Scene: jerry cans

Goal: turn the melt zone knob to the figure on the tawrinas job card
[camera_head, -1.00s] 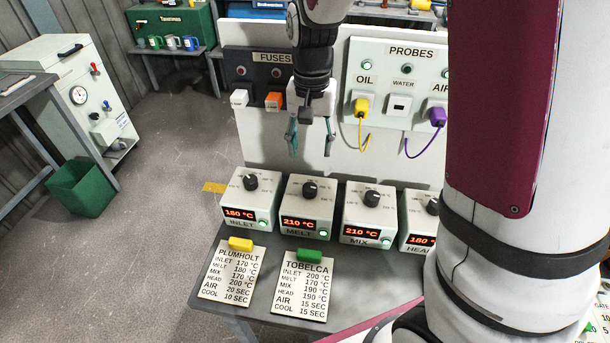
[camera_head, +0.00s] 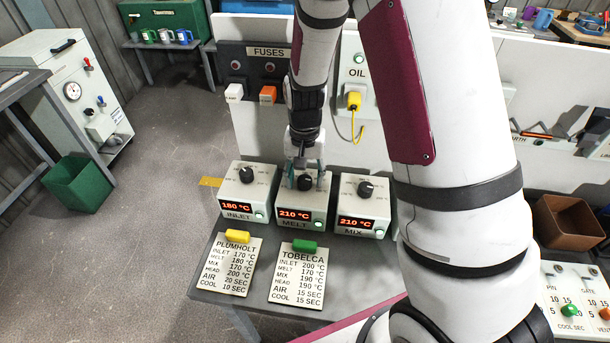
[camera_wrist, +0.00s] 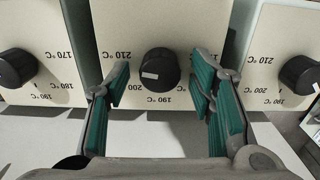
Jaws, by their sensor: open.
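The melt box (camera_head: 302,208) stands between the inlet and mix boxes on the bench, its red display reading 210 °C with a green light beside it. Its black knob (camera_head: 305,182) is on the sloped top; it also shows in the wrist view (camera_wrist: 159,69), with a pale mark on its left side toward 210 °C. My gripper (camera_head: 305,176) is at the melt knob, and in the wrist view its teal fingers (camera_wrist: 163,88) are open on either side of the knob, apart from it. Cards for Plumholt (camera_head: 228,267) and Tobelca (camera_head: 298,275) lie in front. I see no readable Tawrinas card.
The inlet box (camera_head: 236,211) reads 180 °C and the mix box (camera_head: 354,221) reads 210 °C, both close beside the melt box. My arm covers the head box and the right of the panel. A fuse panel (camera_head: 243,70) stands behind.

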